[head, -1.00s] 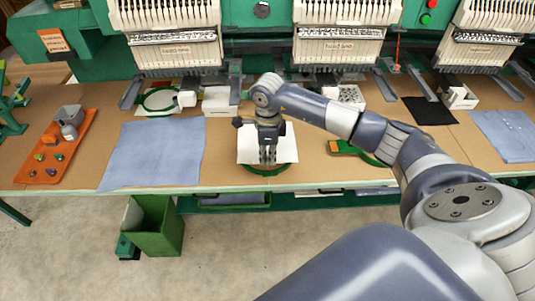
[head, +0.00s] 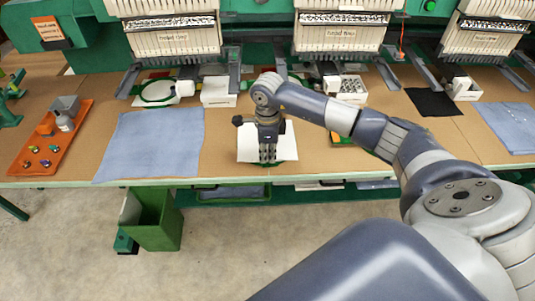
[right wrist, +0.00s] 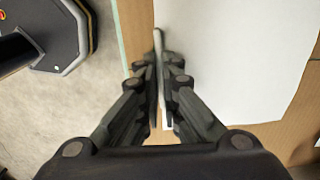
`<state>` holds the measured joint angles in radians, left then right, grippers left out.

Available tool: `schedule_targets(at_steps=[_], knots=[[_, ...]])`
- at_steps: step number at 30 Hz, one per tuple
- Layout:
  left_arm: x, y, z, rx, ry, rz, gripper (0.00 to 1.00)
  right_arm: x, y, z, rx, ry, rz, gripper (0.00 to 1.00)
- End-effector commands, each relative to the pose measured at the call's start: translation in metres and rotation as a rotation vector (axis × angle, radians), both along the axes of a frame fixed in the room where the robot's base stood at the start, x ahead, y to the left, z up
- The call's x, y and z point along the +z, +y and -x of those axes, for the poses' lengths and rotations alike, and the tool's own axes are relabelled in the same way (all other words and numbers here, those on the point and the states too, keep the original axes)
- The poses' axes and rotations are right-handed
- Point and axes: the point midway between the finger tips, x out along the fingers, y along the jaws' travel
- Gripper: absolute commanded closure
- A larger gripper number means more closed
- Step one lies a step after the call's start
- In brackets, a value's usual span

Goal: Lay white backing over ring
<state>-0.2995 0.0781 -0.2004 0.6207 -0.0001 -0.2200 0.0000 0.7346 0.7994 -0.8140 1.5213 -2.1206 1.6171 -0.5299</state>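The white backing (head: 247,147) is a flat white sheet near the front edge of the table. In the right wrist view the white backing (right wrist: 235,60) fills the right side. My right gripper (head: 267,160) points down at the sheet's front edge. In the right wrist view my right gripper (right wrist: 160,100) has its fingers together on that edge. Whether the sheet touches the ring I cannot tell. My left gripper is not in view.
A blue cloth (head: 150,145) lies left of the sheet, and an orange tray (head: 50,145) with small parts lies farther left. Embroidery machine heads (head: 175,35) stand behind. A green bin (head: 157,222) is below the table's front edge.

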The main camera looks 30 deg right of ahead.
Motion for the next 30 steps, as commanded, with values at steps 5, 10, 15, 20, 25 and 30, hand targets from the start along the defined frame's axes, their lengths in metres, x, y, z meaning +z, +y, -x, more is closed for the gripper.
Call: schedule_targets(at_steps=[5, 10, 15, 20, 25, 30], knots=[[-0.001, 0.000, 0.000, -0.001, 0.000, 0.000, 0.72, 0.000, 0.000, 0.000, 0.000, 0.000, 0.000, 1.00], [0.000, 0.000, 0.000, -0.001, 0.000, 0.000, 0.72, 0.000, 0.000, 0.000, 0.000, -0.001, 0.001, 0.72], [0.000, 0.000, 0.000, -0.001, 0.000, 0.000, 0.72, 0.000, 0.000, 0.000, 0.000, -0.001, 0.001, 0.72], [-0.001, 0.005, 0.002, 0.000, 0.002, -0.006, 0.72, 0.002, 0.000, 0.000, 0.000, -0.001, 0.001, 0.72], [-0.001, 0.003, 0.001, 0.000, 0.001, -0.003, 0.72, 0.022, -0.001, -0.002, 0.000, -0.005, 0.002, 0.72], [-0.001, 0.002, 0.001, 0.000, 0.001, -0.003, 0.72, 0.059, -0.001, -0.002, 0.001, -0.006, 0.001, 0.72]])
